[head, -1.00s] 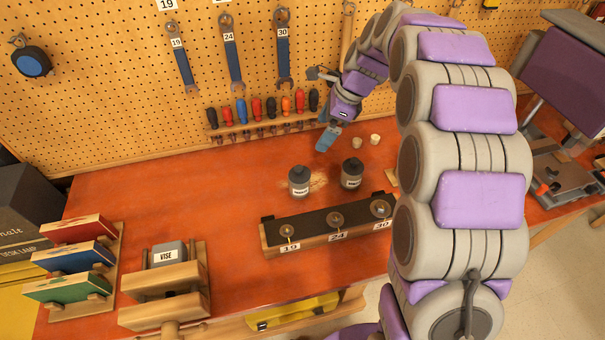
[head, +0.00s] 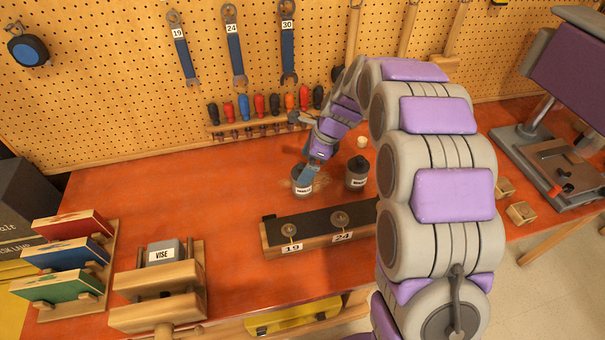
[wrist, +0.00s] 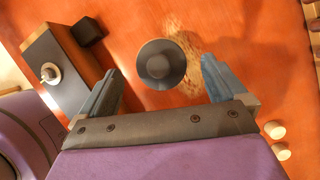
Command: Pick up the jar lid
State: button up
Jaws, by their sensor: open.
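Two dark jars with labels stand on the red-orange bench. The left jar (head: 301,187) is partly covered by my gripper (head: 310,172), and the right jar (head: 357,172) stands clear beside it. In the wrist view, a dark round jar lid (wrist: 162,60) with a raised knob in its middle is seen from above. My gripper's two blue-grey fingers (wrist: 161,74) are spread wide on either side of that lid, with a gap at both sides. Nothing is held.
A dark rack (head: 316,227) with numbered washers stands in front of the jars. Small pale cylinders (wrist: 278,140) lie near the gripper's right side in the wrist view. The bench's middle left is clear.

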jog(key=shift+x, duration=0.95)
jog(key=shift+w+r, duration=0.1)
jog(key=shift+c, duration=0.5)
jog(key=c, duration=1.4)
